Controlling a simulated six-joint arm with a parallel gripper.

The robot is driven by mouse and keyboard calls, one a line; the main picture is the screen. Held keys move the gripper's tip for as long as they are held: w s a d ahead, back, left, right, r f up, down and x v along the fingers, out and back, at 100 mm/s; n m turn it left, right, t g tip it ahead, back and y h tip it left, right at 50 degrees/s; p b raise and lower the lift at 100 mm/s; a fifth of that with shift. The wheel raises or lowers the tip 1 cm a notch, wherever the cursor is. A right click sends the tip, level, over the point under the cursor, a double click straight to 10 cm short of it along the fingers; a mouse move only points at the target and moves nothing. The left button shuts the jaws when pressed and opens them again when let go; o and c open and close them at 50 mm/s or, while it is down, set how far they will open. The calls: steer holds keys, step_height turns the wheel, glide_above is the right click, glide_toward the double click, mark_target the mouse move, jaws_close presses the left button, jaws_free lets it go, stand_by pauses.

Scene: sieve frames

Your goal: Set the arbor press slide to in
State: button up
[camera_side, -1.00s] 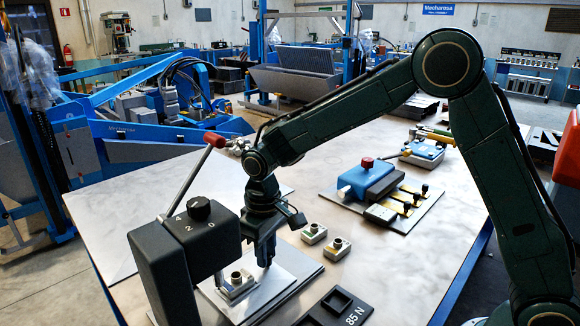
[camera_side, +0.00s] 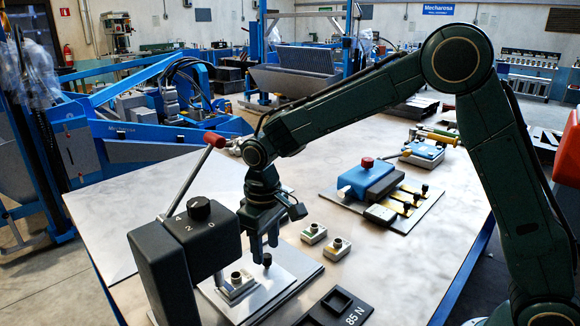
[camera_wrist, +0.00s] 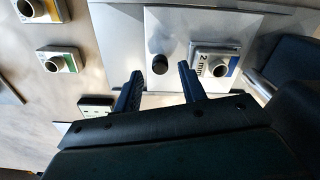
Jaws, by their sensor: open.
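The arbor press (camera_side: 175,265) stands at the front left in the side view, black, with a dial marked 4, 2, 0 and a red-tipped lever (camera_side: 190,180). Its light grey slide plate (camera_side: 270,284) lies flat on a base plate. A small black knob (camera_side: 267,260) stands upright on the slide; it also shows in the wrist view (camera_wrist: 159,64). A block marked 2 mm (camera_wrist: 212,63) sits on the slide beside the knob, near the press body. My gripper (camera_side: 264,248) is open and empty, just above the knob. In the wrist view the knob shows between and beyond my fingertips (camera_wrist: 160,70).
Two small blocks with round sockets (camera_side: 313,233) (camera_side: 337,248) stand right of the slide. A black tray marked 85 N (camera_side: 340,308) lies in front. A blue and black fixture (camera_side: 370,182) stands farther back. The table's left part is clear.

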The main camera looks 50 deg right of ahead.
step_height(320, 180, up, 12)
stand_by(0.5)
stand_by(0.3)
steer(key=s+d+f+n+t+y, duration=0.1)
steer(key=s+d+n+t+y, duration=0.2)
steer(key=n, duration=0.3)
steer(key=shift+s+d, duration=0.55)
steer(key=shift+s, duration=0.15)
steer(key=shift+f, duration=0.15)
steer(key=x, duration=1.3)
steer(key=shift+w+a+f, duration=0.2)
steer(key=shift+w+f, duration=0.05)
jaws_close()
